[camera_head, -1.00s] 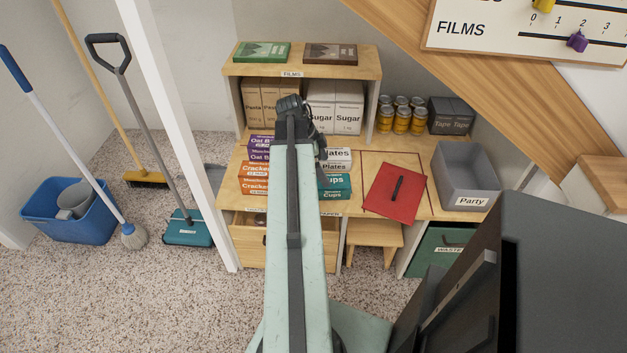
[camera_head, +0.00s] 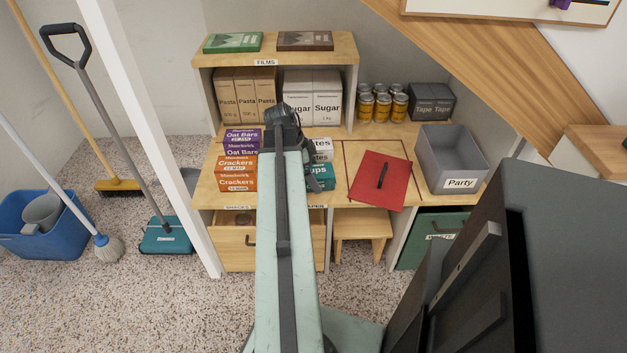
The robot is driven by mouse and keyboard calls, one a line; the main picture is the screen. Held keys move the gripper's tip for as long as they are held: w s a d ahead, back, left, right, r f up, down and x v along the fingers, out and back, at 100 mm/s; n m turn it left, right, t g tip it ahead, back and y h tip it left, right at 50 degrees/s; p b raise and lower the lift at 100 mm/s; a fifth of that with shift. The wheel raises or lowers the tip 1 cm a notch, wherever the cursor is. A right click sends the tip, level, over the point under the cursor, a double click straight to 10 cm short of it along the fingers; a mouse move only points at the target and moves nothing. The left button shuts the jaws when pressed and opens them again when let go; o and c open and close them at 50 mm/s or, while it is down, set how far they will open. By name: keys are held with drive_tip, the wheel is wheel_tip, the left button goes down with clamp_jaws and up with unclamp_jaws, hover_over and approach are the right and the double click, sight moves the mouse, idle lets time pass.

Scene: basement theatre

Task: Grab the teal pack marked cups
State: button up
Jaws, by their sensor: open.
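The teal packs marked cups (camera_head: 321,171) lie on the desk surface, right of my arm, in front of the white plates packs (camera_head: 322,150). My arm hides their left part. My gripper (camera_head: 312,181) is seen from behind at the far end of my arm, by the teal packs. It is open, but its fingers are mostly hidden, and I cannot tell whether it touches a pack.
Orange crackers packs (camera_head: 236,174) and purple oat bars packs (camera_head: 242,140) stand left of my arm. A red clipboard (camera_head: 366,184) and a grey Party bin (camera_head: 436,157) are to the right. A shelf (camera_head: 345,49) rises behind. A dark panel fills the lower right.

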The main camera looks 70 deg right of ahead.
sight(313, 171)
drive_tip(key=shift+f+b, duration=0.2)
drive_tip(key=shift+b, duration=0.1)
idle(0.4)
drive_tip(key=c, duration=1.6)
wheel_tip(313, 171, up, 11)
drive_tip(key=p, duration=1.1)
